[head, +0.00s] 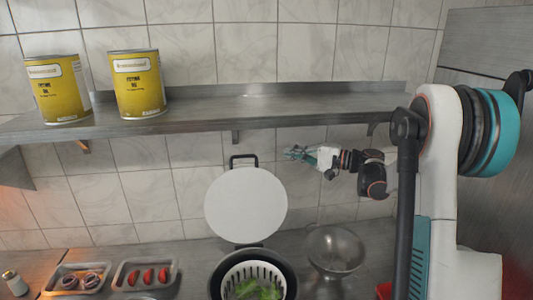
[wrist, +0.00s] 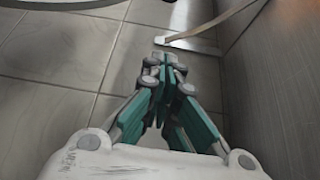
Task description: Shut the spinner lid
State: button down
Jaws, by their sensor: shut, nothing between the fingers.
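The spinner (head: 217,285) is a dark round bowl with a white slotted basket (head: 236,273) inside, holding green leaves (head: 258,291). Its round white lid (head: 246,205) stands raised, nearly upright, behind the bowl, with a black handle (head: 244,158) at its top edge. My gripper (head: 290,153) is to the right of the lid's handle, under the shelf, and apart from the lid. In the wrist view my gripper (wrist: 162,62) is shut and empty, its teal fingers together. The lid cannot be made out for sure in the wrist view.
A metal shelf (head: 270,108) runs along the tiled wall above my gripper, with two yellow tins (head: 136,84) on its left. A steel bowl (head: 335,249) stands right of the spinner. Trays of onion (head: 62,291) and tomato (head: 121,277) sit left.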

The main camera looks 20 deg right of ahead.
jog(key=w+a, duration=0.3)
jog(key=a, duration=0.6)
dwell(0.5)
